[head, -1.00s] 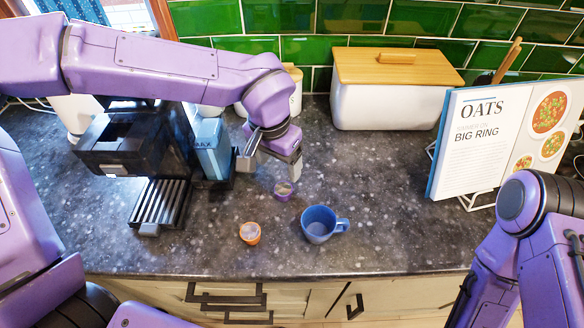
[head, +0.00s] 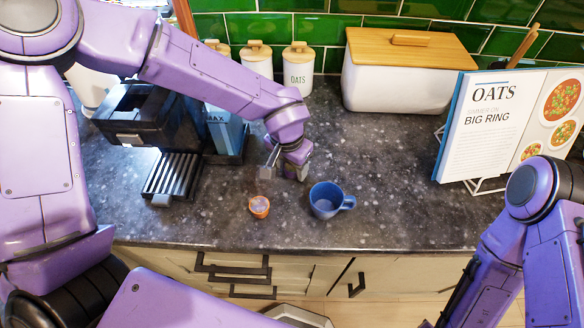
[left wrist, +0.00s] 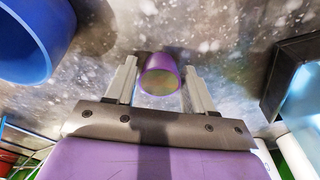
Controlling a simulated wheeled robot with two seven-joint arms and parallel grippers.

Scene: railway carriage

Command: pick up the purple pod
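The purple pod (left wrist: 159,76) stands on the dark counter in the left wrist view, between the two fingers of my left gripper (left wrist: 159,88). The fingers are apart, with a small gap visible on each side of the pod. In the head view my left gripper (head: 284,172) is low over the counter, and the pod is hidden there behind the gripper and wrist. My right arm is at the right edge of the head view; its gripper is not seen.
A blue mug (head: 325,201) stands just right of my left gripper, and an orange pod (head: 260,206) to its front left. A black coffee machine (head: 150,115) stands left. A white bread bin (head: 400,75) and recipe book (head: 485,125) are behind and right.

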